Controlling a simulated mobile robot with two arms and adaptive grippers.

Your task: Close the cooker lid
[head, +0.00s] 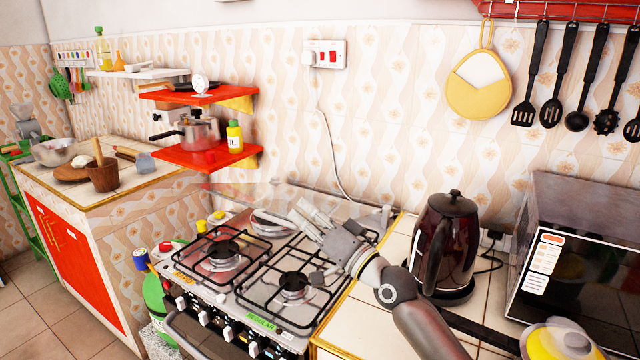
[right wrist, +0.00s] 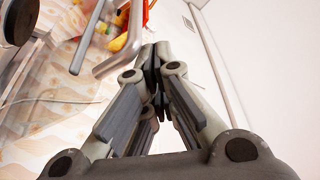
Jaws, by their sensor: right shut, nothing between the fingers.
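The cooker (head: 225,305) is a gas stove with black pan grates, burners and a row of front knobs. A see-through panel with faint lettering, apparently its lid (head: 262,188), stands raised along the back edge against the tiled wall. Its outline is hard to make out. My right gripper (head: 308,218) is over the back part of the cooker, in front of the panel. Whether it touches the panel I cannot tell. Its fingers are together and empty in the right wrist view (right wrist: 152,62). My left gripper is out of view.
A dark red kettle (head: 444,245) stands on the counter right of the cooker, close to my right arm. A microwave (head: 575,265) is further right. Red shelves (head: 190,157) with a pot (head: 200,132) and a yellow bottle (head: 234,137) hang at the cooker's back left.

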